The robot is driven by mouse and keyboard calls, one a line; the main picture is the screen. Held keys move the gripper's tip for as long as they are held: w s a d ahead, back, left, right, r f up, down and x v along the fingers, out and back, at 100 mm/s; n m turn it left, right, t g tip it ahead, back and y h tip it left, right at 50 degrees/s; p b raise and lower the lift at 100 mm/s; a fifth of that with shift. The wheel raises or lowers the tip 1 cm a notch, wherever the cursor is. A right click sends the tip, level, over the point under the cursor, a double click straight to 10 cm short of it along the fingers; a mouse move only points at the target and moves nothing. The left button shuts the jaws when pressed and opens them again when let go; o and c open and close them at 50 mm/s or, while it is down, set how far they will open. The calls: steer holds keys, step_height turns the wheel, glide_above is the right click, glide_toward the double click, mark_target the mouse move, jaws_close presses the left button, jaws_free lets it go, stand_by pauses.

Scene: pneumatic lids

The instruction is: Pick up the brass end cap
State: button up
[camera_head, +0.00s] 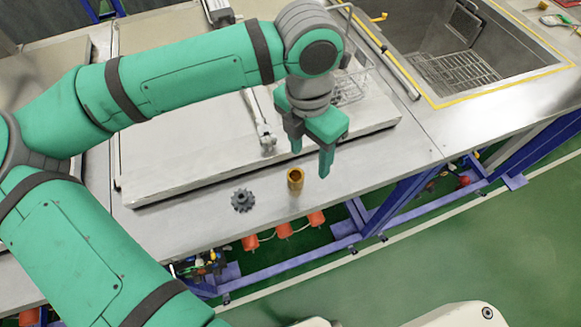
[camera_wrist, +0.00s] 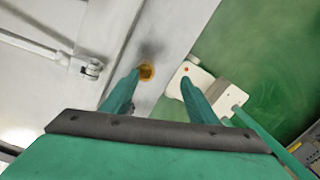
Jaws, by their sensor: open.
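The brass end cap (camera_head: 295,179) is a small golden cylinder standing upright on the metal bench near its front edge. In the wrist view the brass end cap (camera_wrist: 146,72) shows from above, just past the left fingertip and partly covered by it. My gripper (camera_head: 311,160) is open and empty, with its fingers pointing down above the bench by the cap. In the wrist view my gripper (camera_wrist: 160,80) has its two green fingers spread apart, the cap lying nearer the left finger.
A dark toothed gear (camera_head: 243,200) lies left of the cap. A raised metal plate (camera_head: 190,165) lies behind, with a metal rod fitting (camera_head: 266,140) and a wire basket (camera_head: 352,80) on it. A sink (camera_head: 440,50) is at the back right. The bench's front edge is close to the cap.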

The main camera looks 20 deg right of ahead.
steer(key=w+a, duration=0.1)
glide_above(296, 176)
steer(key=s, duration=0.1)
steer(key=shift+y, duration=0.3)
steer(key=f, duration=0.5)
steer(key=shift+s+a+f, duration=0.15)
steer(key=shift+a+f, duration=0.1)
steer(key=shift+f, duration=2.6)
jaws_close()
